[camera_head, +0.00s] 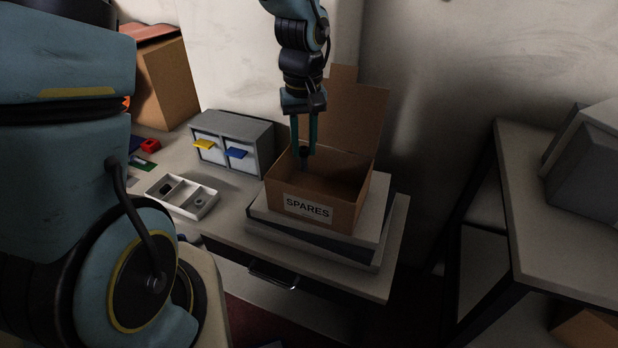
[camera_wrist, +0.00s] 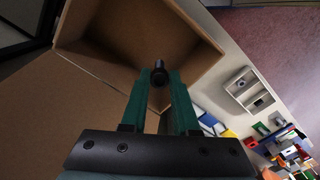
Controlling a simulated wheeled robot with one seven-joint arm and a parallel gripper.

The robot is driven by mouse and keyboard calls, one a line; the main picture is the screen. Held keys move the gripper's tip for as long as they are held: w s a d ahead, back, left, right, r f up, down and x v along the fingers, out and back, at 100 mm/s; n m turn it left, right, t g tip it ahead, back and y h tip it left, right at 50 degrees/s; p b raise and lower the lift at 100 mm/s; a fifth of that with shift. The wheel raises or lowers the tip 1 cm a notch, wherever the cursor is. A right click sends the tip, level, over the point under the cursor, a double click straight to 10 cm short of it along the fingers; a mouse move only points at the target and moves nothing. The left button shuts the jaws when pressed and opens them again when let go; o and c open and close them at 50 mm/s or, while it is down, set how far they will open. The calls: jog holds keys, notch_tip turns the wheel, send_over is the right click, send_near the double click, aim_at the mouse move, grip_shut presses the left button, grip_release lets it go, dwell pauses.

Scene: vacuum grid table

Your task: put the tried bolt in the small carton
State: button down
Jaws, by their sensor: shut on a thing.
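The small carton (camera_head: 277,187) is an open brown cardboard box with a SPARES label, its flap standing up at the back. It sits on flat grey boxes at the right of the table. In the wrist view its inner wall (camera_wrist: 190,22) shows beyond my fingers. My gripper (camera_head: 304,148) points down over the carton's opening. It is shut on a dark bolt (camera_head: 304,156), which hangs upright from the fingertips inside the carton's outline. In the wrist view the bolt's round dark head (camera_wrist: 159,73) shows between the green fingertips. I cannot tell how far it is above the carton's floor.
A grey two-drawer unit (camera_head: 240,121) with yellow and blue tabs stands left of the carton. A white divided tray (camera_head: 182,208) with small parts lies in front of it. A large cardboard box (camera_head: 166,80) stands at the back left. Another table (camera_head: 569,225) stands at the right.

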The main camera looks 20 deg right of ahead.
aim_at(304, 171)
jog(key=shift+f+p, duration=0.5)
jog(key=shift+f, duration=2.95)
jog(key=shift+f, duration=0.2)
jog(key=c, duration=0.7)
grip_release()
jog(key=shift+o, duration=0.2)
jog(key=shift+r, duration=0.15)
